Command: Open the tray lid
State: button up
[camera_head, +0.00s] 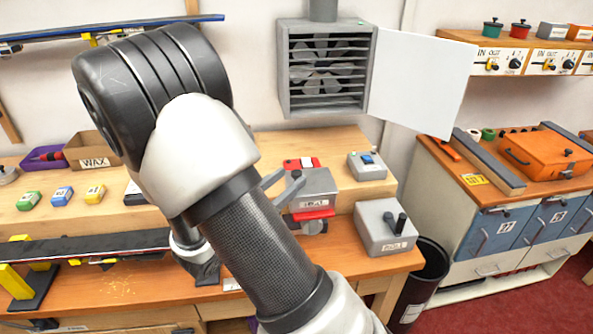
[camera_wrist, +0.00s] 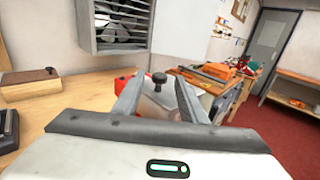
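A grey box (camera_head: 318,183) with a small white label and a black knob (camera_head: 296,174) on top stands on the raised back shelf of the bench. I cannot read its label surely; it appears closed. In the wrist view the black knob (camera_wrist: 158,78) shows between and beyond the fingers of my gripper (camera_wrist: 157,98). The fingers are apart, with no object clearly held. In the head view the fingertips (camera_head: 281,186) show beside the box, and my arm hides the rest of the hand. Whether a finger touches the box or knob, I cannot tell.
A grey box with black handles (camera_head: 386,228) and a small blue-switched box (camera_head: 367,166) stand to the right. A fan vent (camera_head: 325,68) hangs above, with a pale panel (camera_head: 421,80) beside it. An orange lidded box (camera_head: 545,152) sits on the right cabinet.

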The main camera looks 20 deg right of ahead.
aim_at(294, 175)
jog(key=shift+x, duration=2.3)
jog(key=shift+c, duration=0.2)
grip_shut()
